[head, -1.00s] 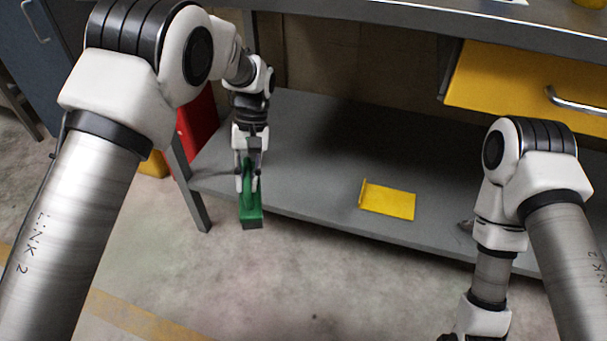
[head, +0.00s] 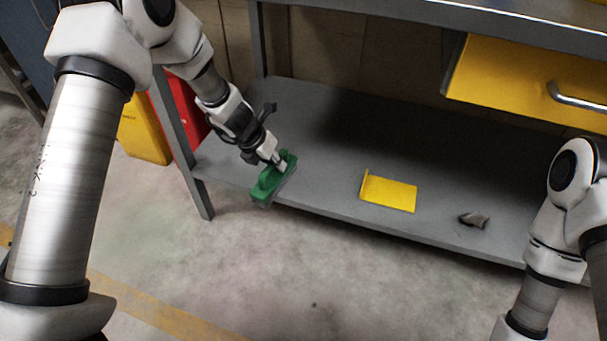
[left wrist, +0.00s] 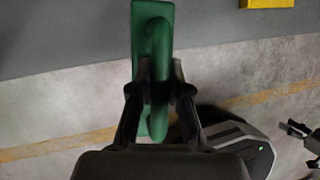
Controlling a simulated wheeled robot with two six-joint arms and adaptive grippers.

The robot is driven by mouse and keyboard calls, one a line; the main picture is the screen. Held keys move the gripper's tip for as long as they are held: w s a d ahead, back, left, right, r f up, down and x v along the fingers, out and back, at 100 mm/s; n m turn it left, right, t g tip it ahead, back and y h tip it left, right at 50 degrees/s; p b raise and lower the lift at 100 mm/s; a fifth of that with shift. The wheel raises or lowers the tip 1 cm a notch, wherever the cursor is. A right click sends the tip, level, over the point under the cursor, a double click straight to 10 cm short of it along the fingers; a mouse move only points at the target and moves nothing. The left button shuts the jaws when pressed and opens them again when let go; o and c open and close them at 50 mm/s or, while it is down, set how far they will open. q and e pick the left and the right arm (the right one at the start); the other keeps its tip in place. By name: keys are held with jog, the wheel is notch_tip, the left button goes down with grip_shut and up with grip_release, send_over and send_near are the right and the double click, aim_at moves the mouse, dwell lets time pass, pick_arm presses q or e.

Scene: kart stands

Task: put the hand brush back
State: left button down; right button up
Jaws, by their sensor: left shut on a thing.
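The green hand brush (head: 268,184) is held by my left gripper (head: 280,162) at the front edge of the grey lower shelf (head: 330,120), toward its left end. In the left wrist view, the fingers (left wrist: 160,95) close on the handle of the brush (left wrist: 152,15). The brush is tilted in the head view, its near end out past the shelf edge. I cannot tell whether it touches the shelf. A yellow plate with a raised left edge (head: 390,192) lies on the shelf to the right of the brush.
A small dark grey object (head: 474,219) lies on the shelf right of the yellow plate. A yellow drawer (head: 520,80) hangs above. Red (head: 187,105) and yellow (head: 143,130) containers stand beyond the left bench leg.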

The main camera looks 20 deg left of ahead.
pick_arm(q)
jog(key=shift+n+y, duration=0.3)
jog(key=shift+n, duration=0.6)
jog(key=s+a, duration=0.1)
jog(key=s+f, duration=0.1)
jog(key=s+a, duration=0.1)
jog(key=shift+a+f, duration=0.25)
jog(key=shift+a, duration=0.1)
jog(key=shift+w+p, duration=0.1)
jog(key=shift+p, duration=0.3)
jog(key=w+d+p, duration=0.1)
jog(key=w+p, duration=0.1)
jog(key=w+d+p, duration=0.1)
jog(key=w+p, duration=0.1)
jog(key=w+d+p, duration=0.1)
jog(key=w+p, duration=0.1)
jog(key=w, duration=0.1)
jog(key=shift+d+p, duration=0.15)
jog(key=shift+p, duration=0.25)
jog(key=shift+w+d+f+b, duration=0.15)
jog(key=shift+w+d+f, duration=0.45)
jog(key=shift+w+f, duration=0.45)
jog(key=shift+w+d+f+b, duration=0.2)
jog(key=shift+w+d+f, duration=0.45)
jog(key=shift+w, duration=0.7)
jog(key=shift+w+d+f+b, duration=0.15)
jog(key=shift+w+d+f, duration=0.35)
jog(key=shift+w+f, duration=0.55)
jog(key=shift+w+r, duration=0.1)
